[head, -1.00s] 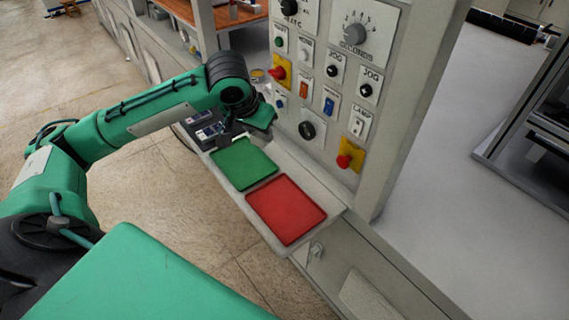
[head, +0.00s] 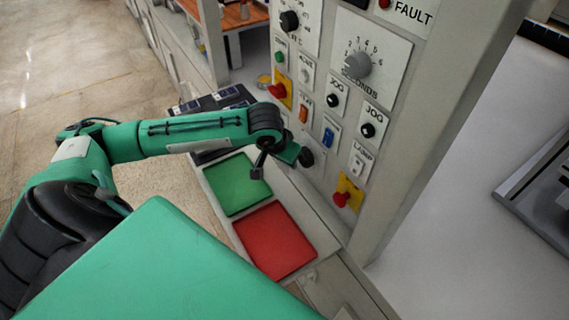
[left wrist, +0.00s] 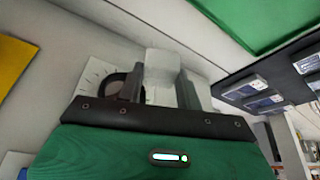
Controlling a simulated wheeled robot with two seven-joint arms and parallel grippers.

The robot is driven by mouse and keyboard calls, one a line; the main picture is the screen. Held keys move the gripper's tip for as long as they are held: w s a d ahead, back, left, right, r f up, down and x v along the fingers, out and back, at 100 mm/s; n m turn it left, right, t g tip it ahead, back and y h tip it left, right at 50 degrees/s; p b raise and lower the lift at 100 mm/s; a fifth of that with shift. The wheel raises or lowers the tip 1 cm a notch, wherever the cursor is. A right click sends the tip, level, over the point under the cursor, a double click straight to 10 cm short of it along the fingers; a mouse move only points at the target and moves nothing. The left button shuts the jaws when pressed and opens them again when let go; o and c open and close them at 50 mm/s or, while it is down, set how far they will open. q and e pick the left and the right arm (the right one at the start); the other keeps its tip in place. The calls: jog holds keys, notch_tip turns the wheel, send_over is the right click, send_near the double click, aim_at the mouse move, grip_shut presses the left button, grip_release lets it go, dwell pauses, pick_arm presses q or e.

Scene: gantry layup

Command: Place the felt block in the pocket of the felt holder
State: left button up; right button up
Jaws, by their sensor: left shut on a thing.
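My left gripper (head: 259,168) is over the right edge of the green tray, close to the control panel. In the left wrist view its two fingers (left wrist: 160,92) are shut on a pale, whitish block (left wrist: 162,64), which I take to be the felt block. The block sticks out past the fingertips. In the head view the block is too small to make out clearly. I cannot identify the felt holder or its pocket for certain in either view. My right gripper is not in view.
A green tray (head: 232,188) and a red tray (head: 275,242) lie on the ledge below the panel (head: 400,95), which carries knobs and buttons. Behind them is a dark tray (head: 238,96) with several blue-labelled items. A black knob (head: 305,158) is close to my gripper.

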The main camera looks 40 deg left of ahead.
aim_at(283, 167)
pick_arm(q)
notch_tip(283, 167, down, 3)
jog(key=shift+r, duration=0.1)
jog(key=shift+f, duration=0.4)
jog(key=shift+f+p, duration=0.35)
jog(key=shift+f, duration=0.3)
notch_tip(283, 167, down, 3)
jog(key=shift+f+p, duration=0.1)
jog(key=shift+p, duration=0.2)
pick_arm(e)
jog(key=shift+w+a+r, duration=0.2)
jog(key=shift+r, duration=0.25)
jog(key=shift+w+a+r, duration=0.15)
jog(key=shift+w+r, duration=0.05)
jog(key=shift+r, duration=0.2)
pick_arm(q)
jog(key=o, duration=0.9)
jog(key=shift+f, duration=0.1)
jog(key=shift+o, duration=0.3)
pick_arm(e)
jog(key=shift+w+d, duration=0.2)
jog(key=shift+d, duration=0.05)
